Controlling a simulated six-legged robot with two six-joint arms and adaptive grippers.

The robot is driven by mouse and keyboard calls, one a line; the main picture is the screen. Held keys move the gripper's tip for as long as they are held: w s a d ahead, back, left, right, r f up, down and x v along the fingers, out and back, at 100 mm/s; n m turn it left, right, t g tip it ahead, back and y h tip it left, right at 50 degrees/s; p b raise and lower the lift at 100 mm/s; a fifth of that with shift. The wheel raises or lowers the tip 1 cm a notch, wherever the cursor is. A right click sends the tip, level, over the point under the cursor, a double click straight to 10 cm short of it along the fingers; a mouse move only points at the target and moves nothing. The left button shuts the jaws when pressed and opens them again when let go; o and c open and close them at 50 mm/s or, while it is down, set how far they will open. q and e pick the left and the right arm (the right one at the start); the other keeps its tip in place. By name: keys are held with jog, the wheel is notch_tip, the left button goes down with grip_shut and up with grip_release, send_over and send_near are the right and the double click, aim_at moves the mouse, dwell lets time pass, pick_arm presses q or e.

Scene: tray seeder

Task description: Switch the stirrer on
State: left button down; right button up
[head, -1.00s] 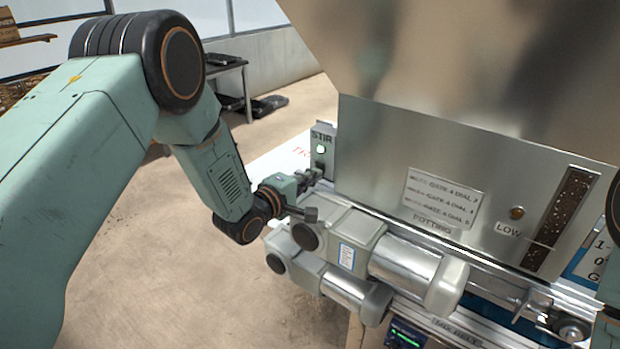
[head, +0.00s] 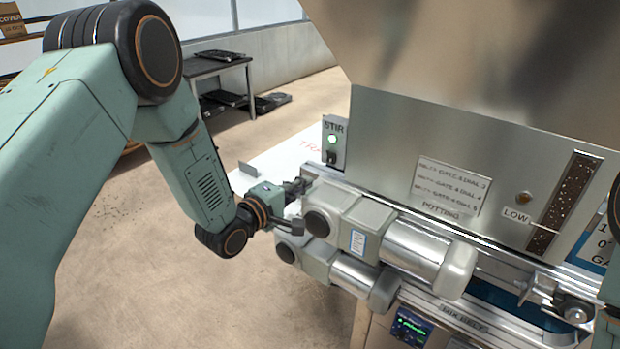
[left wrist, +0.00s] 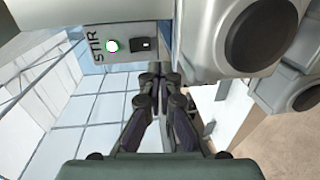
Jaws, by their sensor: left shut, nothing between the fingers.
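The stirrer's control box (head: 341,128), marked STIR, stands at the left edge of the hopper machine. In the left wrist view the lamp (left wrist: 111,46) and rocker switch (left wrist: 143,43) both show clearly. My left gripper (head: 302,186) is shut and empty, a little below and left of the switch and apart from it. Its closed fingertips (left wrist: 160,76) show below the box in the left wrist view. My right gripper is not in view.
Grey motors with silver cylinders (head: 412,250) jut out just right of and below my left gripper. A dark bench (head: 215,67) stands behind. Open floor lies at the lower left.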

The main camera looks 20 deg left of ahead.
pick_arm(q)
jog(key=v, duration=0.6)
jog(key=shift+f+b, duration=0.3)
jog(key=shift+f, duration=0.45)
jog(key=shift+d, duration=0.15)
